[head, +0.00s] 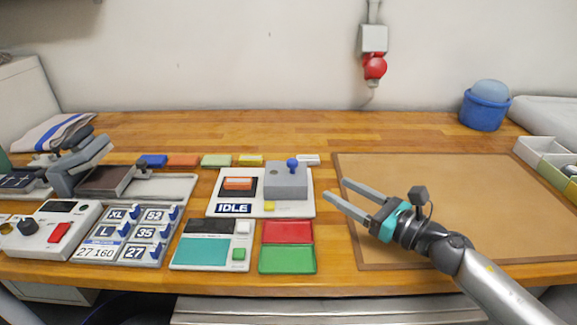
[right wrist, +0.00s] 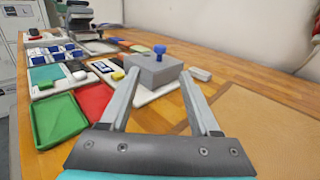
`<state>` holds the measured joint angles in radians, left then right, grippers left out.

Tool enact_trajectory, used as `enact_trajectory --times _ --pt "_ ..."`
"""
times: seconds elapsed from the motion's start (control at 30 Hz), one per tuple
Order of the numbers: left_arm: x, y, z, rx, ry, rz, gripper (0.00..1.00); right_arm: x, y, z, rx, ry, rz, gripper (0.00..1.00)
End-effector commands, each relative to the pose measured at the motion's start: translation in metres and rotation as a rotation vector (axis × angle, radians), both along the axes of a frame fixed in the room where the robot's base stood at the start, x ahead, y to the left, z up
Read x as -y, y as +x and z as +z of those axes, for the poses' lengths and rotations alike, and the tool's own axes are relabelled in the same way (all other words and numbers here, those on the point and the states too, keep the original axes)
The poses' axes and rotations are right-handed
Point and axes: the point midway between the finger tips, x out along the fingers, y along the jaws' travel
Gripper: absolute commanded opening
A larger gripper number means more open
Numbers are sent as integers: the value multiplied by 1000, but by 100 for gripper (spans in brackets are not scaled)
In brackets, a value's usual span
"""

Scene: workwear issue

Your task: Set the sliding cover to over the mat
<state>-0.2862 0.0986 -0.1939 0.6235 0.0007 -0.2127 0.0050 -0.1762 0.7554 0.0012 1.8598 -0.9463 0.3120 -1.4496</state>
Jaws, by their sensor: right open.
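The sliding cover (head: 286,183) is a grey box with a blue knob (head: 292,163) on top. It sits on the right part of a white panel (head: 213,208) marked IDLE. Left of it a dark mat (head: 229,194) lies uncovered, with an orange block (head: 238,183) on it. My right gripper (head: 334,188) is open and empty, to the right of the cover and apart from it, fingers pointing left. In the right wrist view the cover (right wrist: 152,70) with its blue knob shows ahead, between and beyond the open fingers. My left gripper is not in view.
A brown board (head: 450,200) lies under my right arm. Red (head: 287,232) and green (head: 287,260) trays lie in front of the panel. A size-button panel (head: 108,250) and a grey press (head: 80,165) stand at left. Coloured blocks (head: 216,160) line the back.

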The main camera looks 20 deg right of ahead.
Motion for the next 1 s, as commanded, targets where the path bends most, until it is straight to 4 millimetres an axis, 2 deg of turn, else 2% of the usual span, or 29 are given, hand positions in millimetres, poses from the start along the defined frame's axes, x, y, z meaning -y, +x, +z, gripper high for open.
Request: enact_trajectory --times 0.17,1.0 --pt "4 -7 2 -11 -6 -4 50 -9 16 3 3 1 1 63" --pt "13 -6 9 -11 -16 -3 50 -61 110 2 1 2 0 63"
